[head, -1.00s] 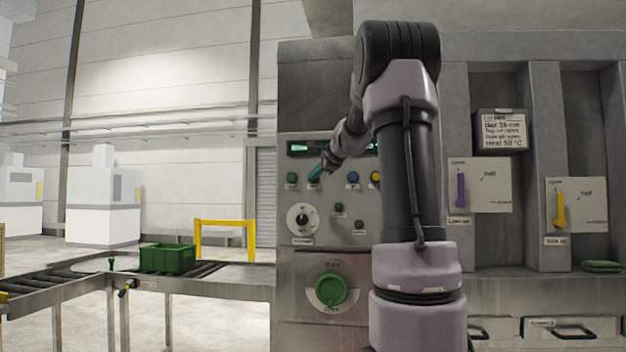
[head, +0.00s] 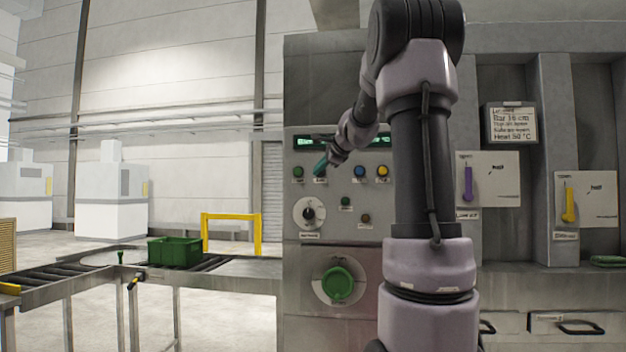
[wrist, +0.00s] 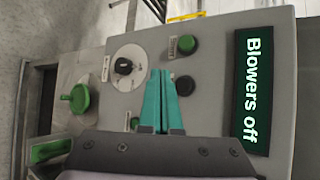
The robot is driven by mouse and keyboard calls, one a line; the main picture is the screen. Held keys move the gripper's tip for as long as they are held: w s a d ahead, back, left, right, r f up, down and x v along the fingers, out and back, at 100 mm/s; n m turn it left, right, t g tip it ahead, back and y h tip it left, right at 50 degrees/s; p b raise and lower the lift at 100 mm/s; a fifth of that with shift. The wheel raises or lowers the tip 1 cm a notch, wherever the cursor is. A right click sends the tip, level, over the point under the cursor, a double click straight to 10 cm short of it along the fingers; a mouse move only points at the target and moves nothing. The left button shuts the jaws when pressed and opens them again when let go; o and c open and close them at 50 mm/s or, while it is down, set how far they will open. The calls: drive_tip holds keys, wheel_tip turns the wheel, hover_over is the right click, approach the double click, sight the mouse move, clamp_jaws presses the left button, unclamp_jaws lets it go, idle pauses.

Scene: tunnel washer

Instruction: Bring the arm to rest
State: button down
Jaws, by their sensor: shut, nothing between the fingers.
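My arm stands in front of the grey control panel (head: 340,225). My gripper (head: 319,167) has teal fingers and is near the row of buttons under the green-lit display (head: 318,142). In the wrist view my gripper (wrist: 163,72) shows its two fingers together, with nothing between them. Its tips point at the panel near a dark round button (wrist: 185,86), and I cannot tell whether they touch. The display in the wrist view (wrist: 253,90) reads "Blowers off".
A black rotary knob (head: 309,213) and a large green knob (head: 338,284) are on the panel. Purple (head: 468,186) and yellow (head: 567,205) levers are at the right. A green crate (head: 175,251) sits on the roller conveyor (head: 65,277) at the left, before a yellow rail (head: 231,216).

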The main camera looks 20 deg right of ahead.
drive_tip(key=s+a+f+n+g+y, duration=0.1)
drive_tip(key=s+a+f+n, duration=0.25)
drive_tip(key=s+a, duration=0.4)
drive_tip(key=s+a+f+n+g+y, duration=0.1)
drive_tip(key=s+a+f+n+g, duration=0.1)
drive_tip(key=s+a+n, duration=0.55)
drive_tip(key=s+a+f+n+g, duration=0.1)
drive_tip(key=s+f+n, duration=0.1)
drive_tip(key=s+f, duration=0.3)
drive_tip(key=s+a+f+n+g+h, duration=0.1)
drive_tip(key=s+f, duration=0.5)
drive_tip(key=s, duration=0.8)
drive_tip(key=a+n+g, duration=0.1)
drive_tip(key=n, duration=0.1)
drive_tip(key=shift+s+f+n, duration=0.15)
drive_tip(key=shift+s+n, duration=0.1)
drive_tip(key=shift+n, duration=0.05)
